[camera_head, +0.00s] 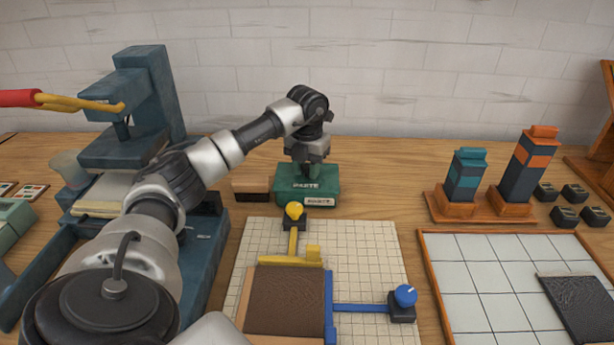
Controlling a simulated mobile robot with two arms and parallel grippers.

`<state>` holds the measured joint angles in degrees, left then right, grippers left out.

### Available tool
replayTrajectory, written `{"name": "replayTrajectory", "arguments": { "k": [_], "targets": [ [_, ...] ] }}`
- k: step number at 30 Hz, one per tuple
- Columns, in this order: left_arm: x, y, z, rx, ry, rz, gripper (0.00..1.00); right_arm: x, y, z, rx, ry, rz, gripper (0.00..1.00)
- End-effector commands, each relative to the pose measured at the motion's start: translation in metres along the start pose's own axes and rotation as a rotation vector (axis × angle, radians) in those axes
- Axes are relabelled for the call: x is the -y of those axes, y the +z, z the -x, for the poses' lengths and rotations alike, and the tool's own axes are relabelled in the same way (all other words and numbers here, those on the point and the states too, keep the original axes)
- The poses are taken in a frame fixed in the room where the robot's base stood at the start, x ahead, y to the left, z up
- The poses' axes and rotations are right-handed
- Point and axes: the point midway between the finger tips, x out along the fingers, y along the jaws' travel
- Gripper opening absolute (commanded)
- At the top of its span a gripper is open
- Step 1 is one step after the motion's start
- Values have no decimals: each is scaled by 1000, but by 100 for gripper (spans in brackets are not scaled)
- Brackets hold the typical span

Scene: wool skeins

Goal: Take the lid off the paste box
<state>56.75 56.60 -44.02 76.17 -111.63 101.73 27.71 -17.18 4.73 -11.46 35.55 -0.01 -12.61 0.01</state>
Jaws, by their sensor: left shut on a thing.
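The paste box (293,198) is a green box with a white label on its front, standing on the wooden table behind the gridded board. Its green lid (310,183) carries white lettering and sits on or right at the top of the box; I cannot tell if there is a gap. My left gripper (310,169) points down from above and is shut on the lid's green grip at the middle. The fingers partly hide the grip. My right gripper is not in view.
A gridded board (375,245) with yellow and blue stops lies in front of the box. A blue press-like machine (150,90) stands left. Two tall cartons (465,175) (527,165) stand right on wooden bases. Bare table lies right of the box.

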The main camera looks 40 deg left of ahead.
Motion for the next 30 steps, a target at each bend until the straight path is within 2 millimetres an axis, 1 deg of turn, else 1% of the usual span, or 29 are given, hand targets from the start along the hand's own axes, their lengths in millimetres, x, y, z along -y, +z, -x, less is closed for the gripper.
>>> {"name": "replayTrajectory", "arguments": {
  "k": [8, 11, 14, 16, 19, 20, 24, 30],
  "targets": [
    [0, 0, 1, 1, 0, 0, 6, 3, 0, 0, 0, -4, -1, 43],
    [0, 0, 5, 2, -1, 0, 6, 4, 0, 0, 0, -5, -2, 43],
    [0, 1, 15, 4, -1, 0, 6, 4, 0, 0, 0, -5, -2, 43],
    [0, 1, 24, 4, -2, 0, 6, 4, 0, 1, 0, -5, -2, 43],
    [0, 1, 46, 6, -3, 0, 6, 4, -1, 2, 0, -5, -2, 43],
    [9, 0, 48, 4, -4, -6, 6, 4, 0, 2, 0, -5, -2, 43],
    [42, -2, 67, 5, -4, -6, 6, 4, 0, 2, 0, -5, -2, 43],
    [84, -6, 92, 4, -3, -4, 6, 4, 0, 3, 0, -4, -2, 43]
  ]
}}
